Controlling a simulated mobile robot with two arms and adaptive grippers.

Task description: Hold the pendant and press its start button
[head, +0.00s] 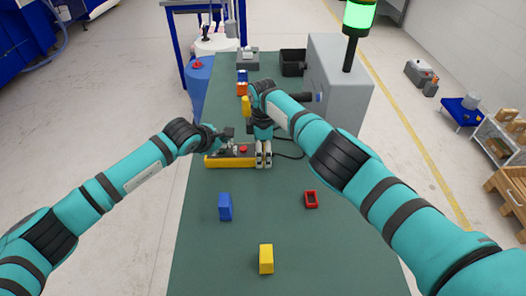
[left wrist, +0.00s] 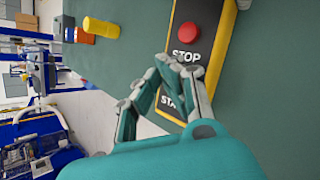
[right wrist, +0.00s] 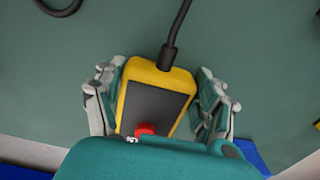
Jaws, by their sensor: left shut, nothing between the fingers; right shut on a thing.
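The pendant (head: 218,161) is a yellow box with a dark face and a red stop button (head: 243,149), lying on the green table. My right gripper (head: 263,160) is shut on its cable end; the right wrist view shows fingers on both sides of the pendant (right wrist: 155,100). My left gripper (head: 224,143) is shut and empty, over the other end. In the left wrist view its fingertips (left wrist: 181,66) are together over the face, below the red button (left wrist: 187,33) and the STOP label. The START label is partly covered; the start button is hidden.
A blue block (head: 225,207), a yellow block (head: 266,259) and a small red frame (head: 311,199) stand on the near table. A grey machine (head: 340,85) with a lit green lamp (head: 359,17) stands at the right. A black cable leaves the pendant.

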